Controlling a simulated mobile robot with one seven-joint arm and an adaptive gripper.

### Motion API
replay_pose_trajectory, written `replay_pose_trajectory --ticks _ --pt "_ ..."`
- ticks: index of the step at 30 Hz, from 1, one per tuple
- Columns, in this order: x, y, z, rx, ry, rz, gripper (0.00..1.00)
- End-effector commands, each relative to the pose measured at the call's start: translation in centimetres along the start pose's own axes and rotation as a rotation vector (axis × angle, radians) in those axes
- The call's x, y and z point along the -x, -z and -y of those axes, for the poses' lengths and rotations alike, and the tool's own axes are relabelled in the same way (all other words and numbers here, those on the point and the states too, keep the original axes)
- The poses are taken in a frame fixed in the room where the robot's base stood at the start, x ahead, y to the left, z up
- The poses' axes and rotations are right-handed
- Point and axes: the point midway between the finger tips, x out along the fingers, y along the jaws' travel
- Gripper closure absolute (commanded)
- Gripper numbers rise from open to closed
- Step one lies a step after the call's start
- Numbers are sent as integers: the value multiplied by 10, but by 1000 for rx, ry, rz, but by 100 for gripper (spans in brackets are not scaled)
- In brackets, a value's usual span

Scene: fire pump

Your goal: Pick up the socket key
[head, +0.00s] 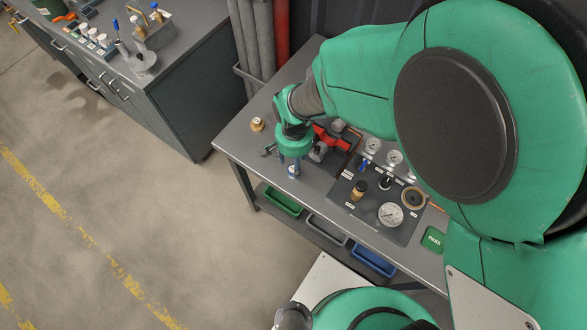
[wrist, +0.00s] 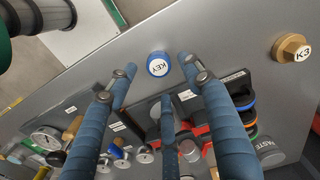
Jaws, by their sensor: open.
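The socket key shows in the wrist view as a round blue cap (wrist: 158,65) with a white label reading KEY, near the bench's edge. Only its top is seen there; its shaft is hidden. In the head view its blue and white body (head: 293,171) stands just below my gripper (head: 288,155). In the wrist view the blue-grey fingers of my gripper (wrist: 157,75) are spread, with the key's cap between the two outer tips. The gripper is open and holds nothing. I cannot tell whether a finger touches the key.
A brass K3 piece (wrist: 291,47) stands apart, to the right in the wrist view. A gauge panel (head: 345,202), red items (head: 325,136) and a green PASS card (head: 433,238) share the bench. Bins (head: 284,202) sit below. The bench strip around the key is clear.

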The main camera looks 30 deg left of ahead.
Motion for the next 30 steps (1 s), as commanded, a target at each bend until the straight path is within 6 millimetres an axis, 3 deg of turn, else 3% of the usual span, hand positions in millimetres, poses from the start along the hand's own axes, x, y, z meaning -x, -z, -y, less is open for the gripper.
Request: replay_pose_trajectory --ticks 8,21,30 --pt "-2 0 0 0 0 0 49" --pt "-45 -4 2 0 0 1 49" --pt "-51 -4 2 0 0 -1 49"
